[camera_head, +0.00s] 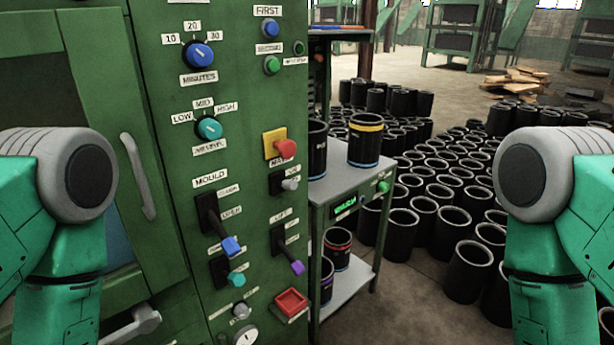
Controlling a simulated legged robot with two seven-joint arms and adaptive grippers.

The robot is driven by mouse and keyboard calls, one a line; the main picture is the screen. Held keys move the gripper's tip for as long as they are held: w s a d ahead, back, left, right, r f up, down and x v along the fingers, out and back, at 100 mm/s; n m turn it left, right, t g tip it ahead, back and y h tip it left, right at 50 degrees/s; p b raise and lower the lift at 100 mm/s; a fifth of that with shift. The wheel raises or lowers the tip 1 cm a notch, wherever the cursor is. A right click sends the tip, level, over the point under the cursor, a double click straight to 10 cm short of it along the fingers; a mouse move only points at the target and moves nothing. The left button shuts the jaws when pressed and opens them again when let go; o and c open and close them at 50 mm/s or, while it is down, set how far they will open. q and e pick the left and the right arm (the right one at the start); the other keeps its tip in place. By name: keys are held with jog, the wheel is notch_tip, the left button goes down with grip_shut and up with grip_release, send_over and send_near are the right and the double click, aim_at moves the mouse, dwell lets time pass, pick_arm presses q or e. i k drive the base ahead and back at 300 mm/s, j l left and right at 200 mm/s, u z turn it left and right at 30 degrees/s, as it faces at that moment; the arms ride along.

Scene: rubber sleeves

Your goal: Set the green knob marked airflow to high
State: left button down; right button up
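The green-teal knob (208,128) sits on the green control panel (170,145), with the labels LOW, MID and HIGH above it. The label below it is too small to read with certainty. I cannot tell for sure which label its pointer faces. Nothing touches the knob. My two arms show at the left and right edges, with grey joints, and stand apart from the knob. Neither gripper is visible in the picture.
A blue minutes knob (198,55) sits above. Below are mould levers with blue (231,246) and purple (297,267) ends. A red button (286,149) is to the right. A grey table (347,182) and many black sleeves (470,266) stand beyond the panel.

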aim_at(382, 187)
jog(key=i+l+z, duration=0.3)
jog(key=i+l, duration=0.2)
jog(key=i+l+z, duration=0.25)
jog(key=i+l, duration=0.25)
jog(key=i+l+z, duration=0.3)
jog(key=i, duration=0.35)
